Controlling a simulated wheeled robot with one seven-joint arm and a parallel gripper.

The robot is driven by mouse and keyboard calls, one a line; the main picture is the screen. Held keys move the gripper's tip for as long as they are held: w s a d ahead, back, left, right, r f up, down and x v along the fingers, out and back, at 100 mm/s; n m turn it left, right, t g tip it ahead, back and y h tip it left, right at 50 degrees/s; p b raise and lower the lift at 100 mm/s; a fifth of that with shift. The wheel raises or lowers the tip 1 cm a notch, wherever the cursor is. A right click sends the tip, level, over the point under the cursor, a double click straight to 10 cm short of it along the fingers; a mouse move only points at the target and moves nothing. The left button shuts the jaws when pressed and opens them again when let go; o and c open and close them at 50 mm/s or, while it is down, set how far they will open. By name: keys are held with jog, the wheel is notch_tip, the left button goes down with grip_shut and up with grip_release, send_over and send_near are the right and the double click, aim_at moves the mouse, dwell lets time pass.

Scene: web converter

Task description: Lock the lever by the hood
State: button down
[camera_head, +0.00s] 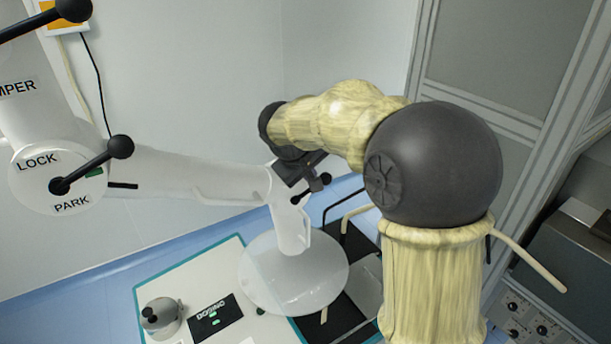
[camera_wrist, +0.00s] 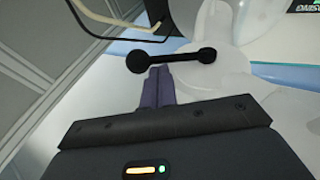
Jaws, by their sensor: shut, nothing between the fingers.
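The lever (camera_head: 312,188) by the white hood (camera_head: 293,272) is a short black bar with a ball at each end, on the white duct above the hood. In the wrist view the lever (camera_wrist: 170,60) lies nearly level, its larger ball at the left and its smaller end at the right against the white duct. My gripper (camera_wrist: 160,70) is shut and empty, its fingertips just below the bar, close to the larger ball. I cannot tell whether they touch. In the head view my gripper's fingertips are hard to make out beside the lever. No label by this lever is readable.
Another black lever (camera_head: 92,164) sits on a white round plate marked LOCK and PARK at the left. A third lever (camera_head: 45,20) is at the top left. A white-topped bench below carries a small grey device (camera_head: 161,318) and a dark dosing box (camera_head: 215,317). Grey cabinets stand right.

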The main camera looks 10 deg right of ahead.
jog(key=shift+s+a+r, duration=0.2)
jog(key=shift+s+a, duration=0.1)
jog(key=shift+a, duration=0.4)
jog(key=w+r+v, duration=0.1)
jog(key=w+v, duration=0.1)
jog(key=v, duration=1)
jog(key=shift+w+a+r+b, duration=0.2)
jog(key=shift+a+r+b, duration=0.1)
jog(key=shift+a+r, duration=0.15)
jog(key=s+d+f+m+g+y+b, duration=0.1)
jog(key=s+d+f, duration=0.2)
jog(key=s+f, duration=0.3)
jog(key=s+d+f+m+g+y+b, duration=0.1)
jog(key=s+f, duration=0.5)
jog(key=f, duration=1)
jog(key=s+d+f+m+y+b, duration=0.1)
jog(key=s+d+f+m+b, duration=0.2)
jog(key=s+d+f, duration=0.3)
notch_tip(320, 180, down, 5)
jog(key=shift+s+f+g+y, duration=0.2)
jog(key=shift+s+g+y, duration=0.1)
jog(key=shift+g+y, duration=0.1)
